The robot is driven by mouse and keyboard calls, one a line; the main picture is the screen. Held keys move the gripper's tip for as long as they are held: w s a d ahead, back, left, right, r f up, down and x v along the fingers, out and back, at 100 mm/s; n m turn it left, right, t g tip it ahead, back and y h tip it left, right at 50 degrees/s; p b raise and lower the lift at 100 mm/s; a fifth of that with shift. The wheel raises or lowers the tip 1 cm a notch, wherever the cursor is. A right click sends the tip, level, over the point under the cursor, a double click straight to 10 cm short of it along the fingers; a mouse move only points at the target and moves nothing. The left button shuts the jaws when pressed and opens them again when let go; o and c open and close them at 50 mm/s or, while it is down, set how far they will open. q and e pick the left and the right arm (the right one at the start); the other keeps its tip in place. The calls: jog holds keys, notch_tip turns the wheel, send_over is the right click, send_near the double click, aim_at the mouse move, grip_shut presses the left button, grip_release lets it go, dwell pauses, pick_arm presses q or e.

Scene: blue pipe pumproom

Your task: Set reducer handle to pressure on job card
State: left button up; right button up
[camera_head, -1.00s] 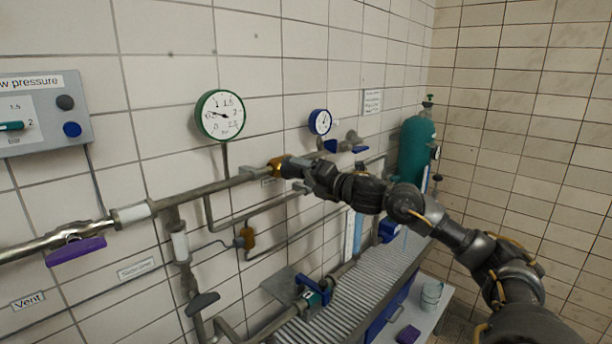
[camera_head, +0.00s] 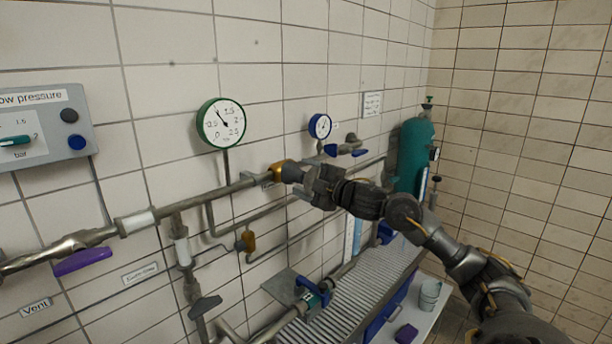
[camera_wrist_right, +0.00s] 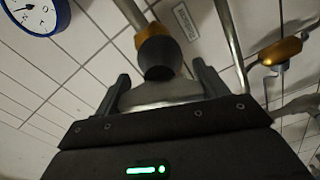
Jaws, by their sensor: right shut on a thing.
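The reducer has a brass body (camera_head: 278,171) on the wall pipe, with a dark round handle (camera_head: 292,173) facing into the room. My right gripper (camera_head: 306,180) is shut on this handle. In the right wrist view, the handle (camera_wrist_right: 157,53) stands between the two fingers of the gripper (camera_wrist_right: 162,76), in front of a brass collar. The green-rimmed gauge (camera_head: 221,122) stands on the pipe left of the reducer; its needle points up and left, roughly at 1. A small white card (camera_head: 372,105) hangs on the back wall, its text too small to read. My left gripper is out of view.
A grey panel (camera_head: 45,123) marked "ow pressure" is at the left edge. A purple lever (camera_head: 82,262) sits on the left pipe. A blue-rimmed gauge (camera_head: 320,126) and a teal cylinder (camera_head: 414,155) are farther right. A ribbed bench (camera_head: 340,295) lies below.

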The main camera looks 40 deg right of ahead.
jog(key=m+p, duration=0.3)
jog(key=m, duration=0.1)
jog(key=shift+m, duration=0.6)
jog(key=shift+f+p, duration=0.1)
jog(key=shift+p, duration=0.2)
jog(key=o, duration=1)
jog(key=shift+c, duration=0.2)
jog(key=s+b, duration=0.4)
jog(key=s, duration=0.6)
jog(key=shift+s+d+b, duration=0.3)
jog(key=shift+s+d, duration=0.1)
jog(key=shift+d, duration=0.05)
